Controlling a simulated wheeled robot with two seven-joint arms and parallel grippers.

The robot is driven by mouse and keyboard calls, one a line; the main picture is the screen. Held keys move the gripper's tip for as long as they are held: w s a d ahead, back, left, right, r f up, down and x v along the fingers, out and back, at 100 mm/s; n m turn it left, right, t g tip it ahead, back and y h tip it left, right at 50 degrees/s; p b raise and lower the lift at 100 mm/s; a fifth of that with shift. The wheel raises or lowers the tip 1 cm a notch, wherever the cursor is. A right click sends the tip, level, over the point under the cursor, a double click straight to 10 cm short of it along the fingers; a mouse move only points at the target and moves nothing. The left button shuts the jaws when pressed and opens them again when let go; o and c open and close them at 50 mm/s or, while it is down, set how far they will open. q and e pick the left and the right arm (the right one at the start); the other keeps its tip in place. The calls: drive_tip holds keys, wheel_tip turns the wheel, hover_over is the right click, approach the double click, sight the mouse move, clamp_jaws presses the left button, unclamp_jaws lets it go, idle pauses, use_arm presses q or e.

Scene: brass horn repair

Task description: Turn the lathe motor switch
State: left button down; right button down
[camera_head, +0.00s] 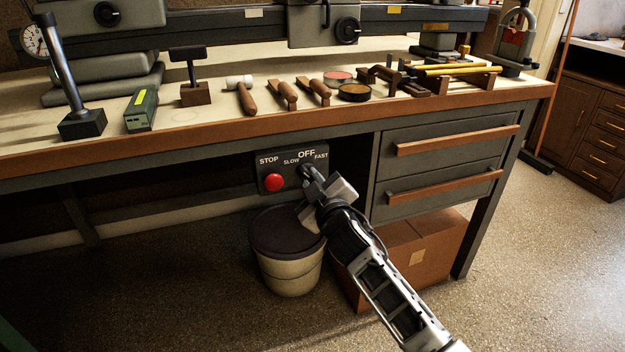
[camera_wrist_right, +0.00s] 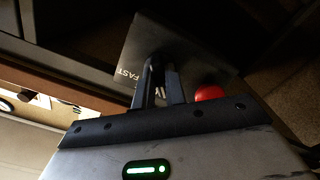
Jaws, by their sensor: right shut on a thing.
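The motor switch panel (camera_head: 290,158) hangs under the bench's front edge. It carries a red STOP button (camera_head: 274,183) on its left and a rotary switch marked SLOW, OFF and FAST on its right. My right gripper (camera_head: 308,173) is at that switch, shut on its knob, which the fingers mostly hide. In the right wrist view the fingers (camera_wrist_right: 160,85) reach the panel (camera_wrist_right: 185,55), with the word FAST beside them and the red button (camera_wrist_right: 209,93) to their right. The knob's pointing direction cannot be told. My left gripper is not in view.
The bench top (camera_head: 205,118) above holds a lathe and several hand tools. Two drawers (camera_head: 445,145) with wooden handles are right of the panel. A lidded bucket (camera_head: 290,270) and a brown box (camera_head: 425,245) stand on the floor below, close to my right arm.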

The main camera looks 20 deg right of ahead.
drive_tip(key=shift+f, duration=0.1)
drive_tip(key=c, duration=1.4)
unclamp_jaws()
drive_tip(key=shift+c, duration=0.2)
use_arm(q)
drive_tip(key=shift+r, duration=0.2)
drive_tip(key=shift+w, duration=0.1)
use_arm(e)
drive_tip(key=shift+s, duration=0.15)
